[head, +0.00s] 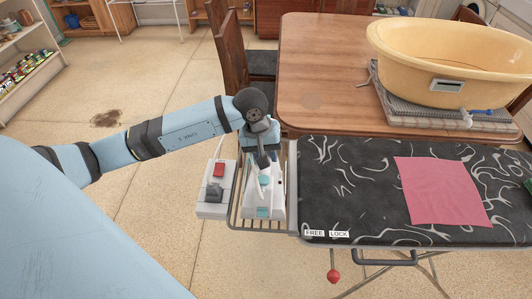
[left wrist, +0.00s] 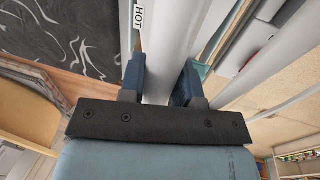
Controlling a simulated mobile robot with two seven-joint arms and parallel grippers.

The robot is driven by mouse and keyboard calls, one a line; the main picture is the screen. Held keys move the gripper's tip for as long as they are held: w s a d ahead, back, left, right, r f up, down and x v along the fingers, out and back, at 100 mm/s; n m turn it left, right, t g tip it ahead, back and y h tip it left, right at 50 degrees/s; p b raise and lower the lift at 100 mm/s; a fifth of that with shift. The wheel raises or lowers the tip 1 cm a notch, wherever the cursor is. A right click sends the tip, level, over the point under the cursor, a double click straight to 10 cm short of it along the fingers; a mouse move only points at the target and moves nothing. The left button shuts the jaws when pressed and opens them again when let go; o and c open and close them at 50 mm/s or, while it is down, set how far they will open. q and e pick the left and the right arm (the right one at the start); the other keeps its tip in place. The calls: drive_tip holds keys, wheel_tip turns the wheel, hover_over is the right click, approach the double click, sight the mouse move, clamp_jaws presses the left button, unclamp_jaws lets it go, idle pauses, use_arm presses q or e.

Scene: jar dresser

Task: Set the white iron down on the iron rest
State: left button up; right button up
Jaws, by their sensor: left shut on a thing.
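The white iron (head: 264,208) with teal parts is over the iron rest (head: 292,185), a metal wire rack at the left end of the ironing board (head: 345,205). My left gripper (head: 265,158) comes down from above and is shut on the iron's handle. In the left wrist view, the two blue fingers (left wrist: 160,82) sit on either side of the white-grey handle (left wrist: 172,40). The iron lies within the rack's outline in the head view. I cannot tell whether its base touches the bars. My right gripper is not in view.
A grey socket box (head: 208,208) with a red switch sits just left of the rack. A pink cloth (head: 440,190) lies on the black patterned board. A wooden table (head: 325,70) with a yellow tub (head: 450,60) stands behind. Floor is open at left.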

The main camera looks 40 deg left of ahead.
sight(256, 169)
use_arm(q)
drive_tip(key=shift+f, duration=0.15)
drive_tip(key=o, duration=1)
drive_tip(key=shift+s+f, duration=0.1)
drive_tip(key=shift+r, duration=0.35)
drive_tip(key=b+v, duration=0.1)
drive_tip(key=v, duration=1.2)
drive_tip(key=shift+r, duration=0.2)
drive_tip(key=shift+s+f, duration=0.1)
